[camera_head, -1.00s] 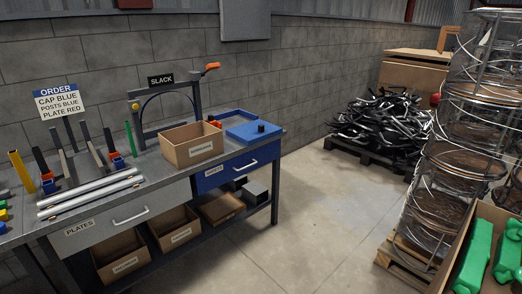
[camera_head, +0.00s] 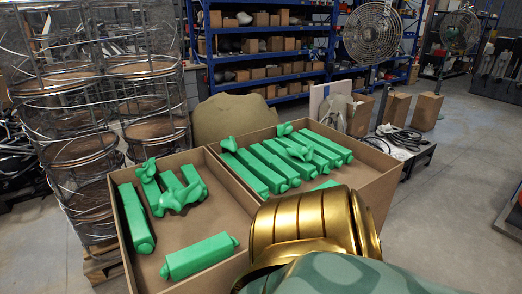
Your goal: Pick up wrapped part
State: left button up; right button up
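Green wrapped parts lie in an open cardboard bin with two compartments. In the left compartment, one long part (camera_head: 200,257) lies alone near the front, another (camera_head: 135,217) lies along the left wall, and a few overlap at the back (camera_head: 178,195). In the right compartment, several long parts (camera_head: 262,165) lie side by side, with a lumpier green piece (camera_head: 297,149) on top. Part of my own arm, gold and green, covers the front of the right compartment and hides what lies there. Neither gripper shows in the view.
Tall wire cages (camera_head: 60,110) stand at the left, close to the bin. A tan rounded object (camera_head: 232,118) is behind the bin. Blue shelves with boxes (camera_head: 265,45), a large fan (camera_head: 372,32) and loose cartons (camera_head: 427,111) stand farther back. Floor at the right (camera_head: 460,165) is clear.

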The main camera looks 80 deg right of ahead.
aim_at(182, 263)
jog(key=z, duration=1.85)
jog(key=i+l+u, duration=0.15)
jog(key=l, duration=0.25)
jog(key=l+u, duration=0.15)
jog(key=l, duration=0.25)
jog(key=i+l+u, duration=0.15)
jog(key=l, duration=0.3)
